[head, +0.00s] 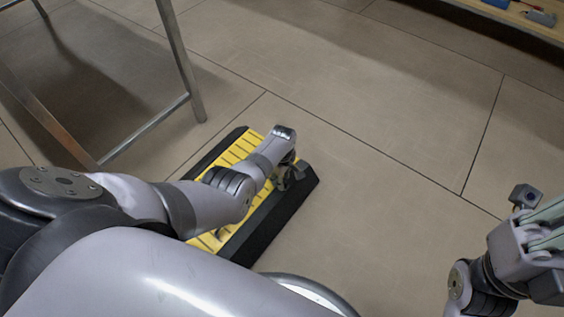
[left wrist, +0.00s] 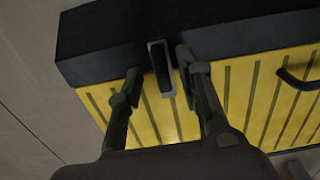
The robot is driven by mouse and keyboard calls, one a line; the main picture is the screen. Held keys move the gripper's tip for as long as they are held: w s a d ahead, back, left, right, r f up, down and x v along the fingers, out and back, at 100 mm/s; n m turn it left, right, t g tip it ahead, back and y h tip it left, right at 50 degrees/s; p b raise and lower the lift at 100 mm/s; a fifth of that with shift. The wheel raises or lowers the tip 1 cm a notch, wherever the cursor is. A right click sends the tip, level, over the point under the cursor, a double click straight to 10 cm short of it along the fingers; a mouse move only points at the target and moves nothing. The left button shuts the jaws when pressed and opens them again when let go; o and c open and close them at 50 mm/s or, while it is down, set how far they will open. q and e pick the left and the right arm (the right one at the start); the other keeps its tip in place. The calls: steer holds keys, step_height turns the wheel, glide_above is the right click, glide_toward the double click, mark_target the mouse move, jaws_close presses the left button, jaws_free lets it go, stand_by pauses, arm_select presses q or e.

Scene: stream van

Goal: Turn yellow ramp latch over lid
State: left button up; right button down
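The ramp box has a yellow ribbed lid (head: 238,150) and black sides (head: 270,225); it lies on the floor under my left arm. In the left wrist view the yellow lid (left wrist: 240,85) meets a black edge (left wrist: 110,35). A dark, frame-shaped latch (left wrist: 161,68) stands at that edge. My left gripper (left wrist: 158,68) is open, one finger on each side of the latch, with small gaps visible. In the head view my left gripper (head: 290,174) is over the box's right end, and my wrist hides the latch. My right gripper (head: 535,225) is partly cut off at the right edge, away from the box.
A dark handle (left wrist: 298,80) sits on the lid at the right of the left wrist view. A metal-legged stand (head: 185,75) is at the upper left. A wooden shelf (head: 515,15) with small items is at the top right. The floor right of the box is clear.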

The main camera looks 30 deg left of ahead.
arm_select(q)
step_height(320, 180, up, 11)
steer(key=shift+f, duration=0.2)
stand_by(0.3)
stand_by(0.4)
